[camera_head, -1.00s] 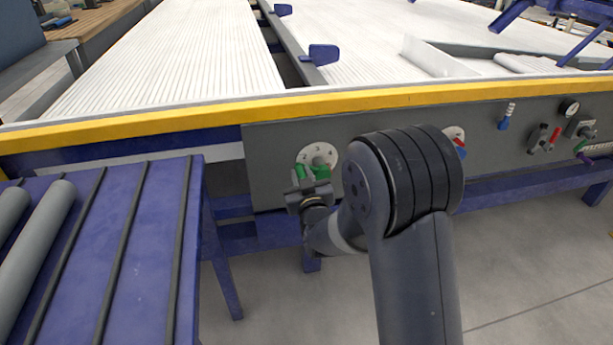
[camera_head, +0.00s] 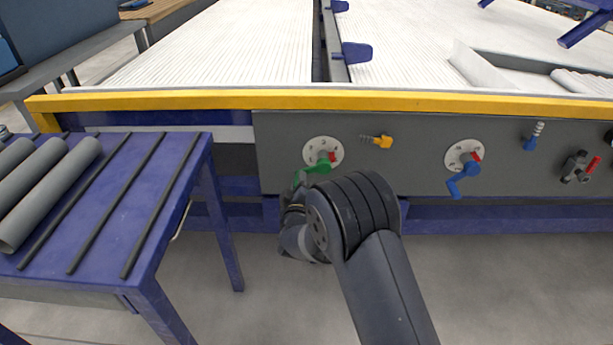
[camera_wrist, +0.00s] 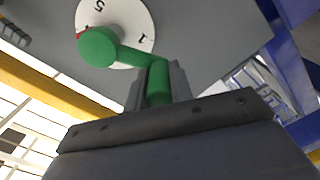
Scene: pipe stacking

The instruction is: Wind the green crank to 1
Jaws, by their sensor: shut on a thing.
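The green crank (camera_head: 325,160) is mounted on a white numbered dial (camera_head: 310,146) on the grey front panel. Its arm slants down and left from the hub in the head view. My gripper (camera_head: 299,184) is at the crank's outer end, below left of the hub, partly hidden by my arm. In the wrist view the jaws are shut on the handle of the green crank (camera_wrist: 130,56). The dial (camera_wrist: 138,22) there shows a 5 and a 1. The crank arm runs close to the 1. A bit of red shows beside the hub.
A blue crank (camera_head: 464,172) on its own dial and a yellow handle (camera_head: 380,141) sit to the right on the panel. A blue table (camera_head: 150,190) with grey pipes (camera_head: 48,195) stands at the left. A yellow rail (camera_head: 250,99) runs above the panel.

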